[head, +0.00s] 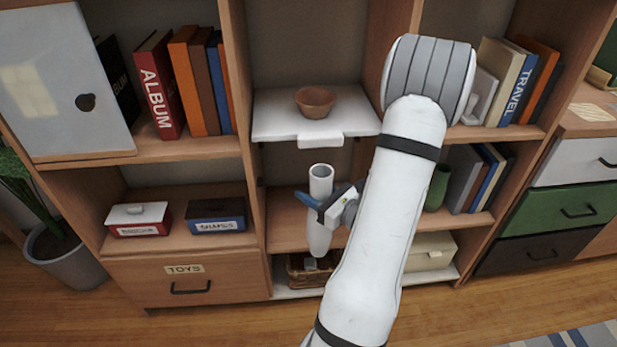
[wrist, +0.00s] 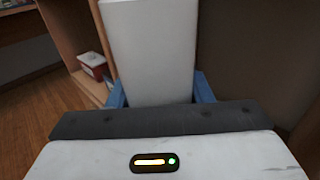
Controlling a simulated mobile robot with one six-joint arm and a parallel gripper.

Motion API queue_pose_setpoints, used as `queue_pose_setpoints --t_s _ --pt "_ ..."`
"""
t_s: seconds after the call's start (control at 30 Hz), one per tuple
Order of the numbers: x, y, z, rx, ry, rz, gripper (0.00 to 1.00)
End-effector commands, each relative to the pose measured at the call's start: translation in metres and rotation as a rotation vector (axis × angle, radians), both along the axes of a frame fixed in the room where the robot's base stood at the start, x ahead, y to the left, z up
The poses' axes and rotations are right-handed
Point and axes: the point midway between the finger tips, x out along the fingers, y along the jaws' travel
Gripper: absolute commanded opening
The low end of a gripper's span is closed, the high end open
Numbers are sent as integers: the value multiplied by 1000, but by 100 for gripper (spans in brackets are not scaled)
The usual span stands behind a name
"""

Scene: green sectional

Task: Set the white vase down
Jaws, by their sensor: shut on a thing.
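The white vase (head: 320,225) is tall and slim and stands upright in my gripper (head: 318,200), in front of the middle column of the shelf unit. My gripper's blue fingers are shut around the vase's body, below its rim. In the wrist view the vase (wrist: 150,50) fills the middle between the blue fingers (wrist: 160,92). In the head view the vase's lower end overlaps the middle shelf's front edge and the basket behind it; I cannot tell whether it touches anything.
A brown bowl (head: 316,101) sits on a white board (head: 280,122) above the vase. The middle shelf (head: 285,218) looks bare on its left part. A green vase (head: 437,187) and books stand to the right. A wicker basket (head: 305,275) is below. Two lidded boxes sit left.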

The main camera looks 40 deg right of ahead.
Motion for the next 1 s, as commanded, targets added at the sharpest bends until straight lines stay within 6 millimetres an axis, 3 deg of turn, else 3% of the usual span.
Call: queue_pose_setpoints --t_s 0.37,0.7,1.0 --pt "30 -18 1 -2 -5 1 0" --pt "83 -50 1 -2 -6 0 0" --pt "98 -61 2 0 -3 -2 0"
